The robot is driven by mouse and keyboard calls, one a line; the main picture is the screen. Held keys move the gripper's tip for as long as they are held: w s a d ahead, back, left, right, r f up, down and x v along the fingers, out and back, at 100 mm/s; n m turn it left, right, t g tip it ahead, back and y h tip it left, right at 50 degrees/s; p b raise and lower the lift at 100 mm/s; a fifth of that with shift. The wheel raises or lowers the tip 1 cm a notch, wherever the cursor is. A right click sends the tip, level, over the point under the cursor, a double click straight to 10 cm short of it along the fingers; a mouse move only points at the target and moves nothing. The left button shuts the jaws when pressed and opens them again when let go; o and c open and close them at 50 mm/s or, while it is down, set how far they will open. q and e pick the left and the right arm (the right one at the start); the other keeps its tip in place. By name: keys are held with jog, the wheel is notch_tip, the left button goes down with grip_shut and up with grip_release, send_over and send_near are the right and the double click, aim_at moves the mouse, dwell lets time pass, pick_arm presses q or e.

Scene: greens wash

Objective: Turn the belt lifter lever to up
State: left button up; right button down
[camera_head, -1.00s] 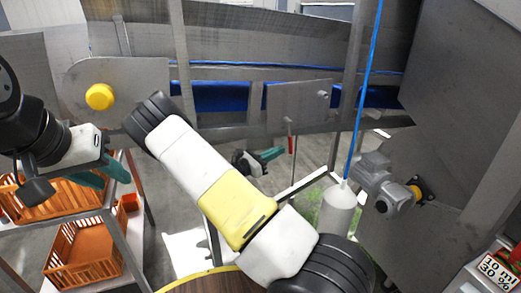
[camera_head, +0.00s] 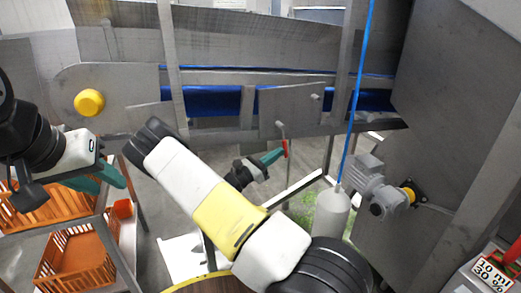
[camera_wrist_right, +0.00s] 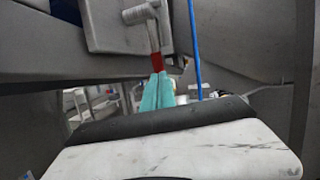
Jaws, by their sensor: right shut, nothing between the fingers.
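The lever (camera_head: 281,132) is a short grey arm with a red end, hanging below a grey plate on the machine frame. In the right wrist view its grey stem (camera_wrist_right: 153,38) points down to a red band (camera_wrist_right: 157,62). My right gripper (camera_head: 275,155) has teal fingers, shut and empty, with the tips at the lever's red end. The fingers also show in the right wrist view (camera_wrist_right: 158,92), just below the red band; I cannot tell whether they touch it. My left gripper (camera_head: 104,179) is at the far left, away from the lever, its teal fingers apart.
A grey motor (camera_head: 372,182) and a white cylinder (camera_head: 332,212) on a blue hose stand right of the lever. A yellow knob (camera_head: 89,102) is on the left panel. Orange crates (camera_head: 76,257) sit on a rack at lower left. A steel panel (camera_head: 430,160) closes off the right.

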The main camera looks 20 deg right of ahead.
jog(key=d+r+n+t+h, duration=0.2)
jog(key=d+r+t+h, duration=0.1)
jog(key=d, duration=0.6)
jog(key=shift+w+d+r+h, duration=0.15)
jog(key=shift+w+d+h, duration=0.2)
jog(key=shift+h, duration=0.25)
jog(key=shift+r, duration=0.25)
jog(key=shift+f, duration=0.1)
